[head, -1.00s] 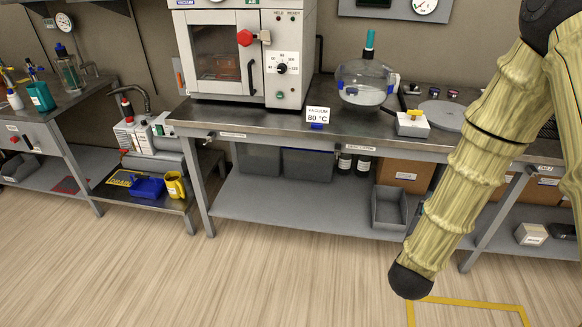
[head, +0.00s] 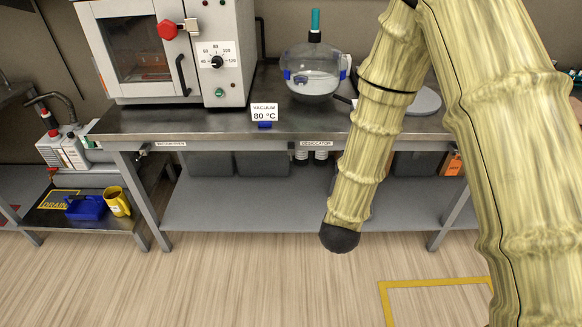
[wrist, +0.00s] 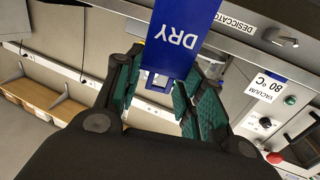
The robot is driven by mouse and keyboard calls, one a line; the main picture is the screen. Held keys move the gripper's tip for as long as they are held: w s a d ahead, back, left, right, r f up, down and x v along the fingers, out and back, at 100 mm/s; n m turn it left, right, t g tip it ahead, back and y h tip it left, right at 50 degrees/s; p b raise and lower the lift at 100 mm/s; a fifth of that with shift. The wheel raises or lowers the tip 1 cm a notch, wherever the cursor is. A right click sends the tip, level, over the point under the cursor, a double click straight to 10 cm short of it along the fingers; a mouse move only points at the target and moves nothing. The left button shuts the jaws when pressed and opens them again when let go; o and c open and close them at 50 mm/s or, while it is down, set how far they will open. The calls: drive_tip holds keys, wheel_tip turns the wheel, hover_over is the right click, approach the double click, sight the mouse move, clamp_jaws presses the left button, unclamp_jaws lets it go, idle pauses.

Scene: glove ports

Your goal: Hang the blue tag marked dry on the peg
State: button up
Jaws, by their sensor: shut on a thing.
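The blue tag (wrist: 185,35), lettered DRY in white, is held between the green-padded fingers of my gripper (wrist: 158,84) in the wrist view. The lettering appears upside down there. A metal peg (wrist: 284,39) sticks out beside the DESICCATOR label (wrist: 238,20) on the bench front edge. The tag is left of the peg in the wrist view and apart from it. In the head view my arm hides my gripper and the tag; the DESICCATOR label (head: 318,144) shows there.
The vacuum oven (head: 170,55) and a glass desiccator (head: 313,72) stand on the bench (head: 215,122). A VACUUM 80 °C card (head: 264,112) stands at its front edge. A lower shelf (head: 240,205) holds grey bins. Floor in front is clear, with yellow tape (head: 430,284).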

drive_tip(key=w+a+f+n+y+b, duration=0.2)
drive_tip(key=a+f+b, duration=0.15)
drive_tip(key=a, duration=0.45)
drive_tip(key=w+a+f+n+y+b, duration=0.1)
drive_tip(key=w+a+f+y+b, duration=0.2)
drive_tip(key=a, duration=0.5)
drive_tip(key=shift+t, duration=0.4)
drive_tip(key=shift+w+f+b, duration=0.25)
drive_tip(key=shift+w, duration=0.85)
drive_tip(key=shift+w+f+b, duration=0.2)
drive_tip(key=shift+w, duration=0.9)
drive_tip(key=shift+w+f+b, duration=0.25)
drive_tip(key=shift+w, duration=0.85)
drive_tip(key=shift+w+r, duration=0.1)
drive_tip(key=shift+w, duration=0.3)
drive_tip(key=shift+c, duration=0.8)
drive_tip(key=shift+w, duration=0.2)
clamp_jaws()
drive_tip(key=shift+w+f, duration=0.4)
drive_tip(key=shift+w, duration=0.1)
drive_tip(key=shift+w+f, duration=0.1)
drive_tip(key=shift+f, duration=0.05)
drive_tip(key=o, duration=1.2)
unclamp_jaws()
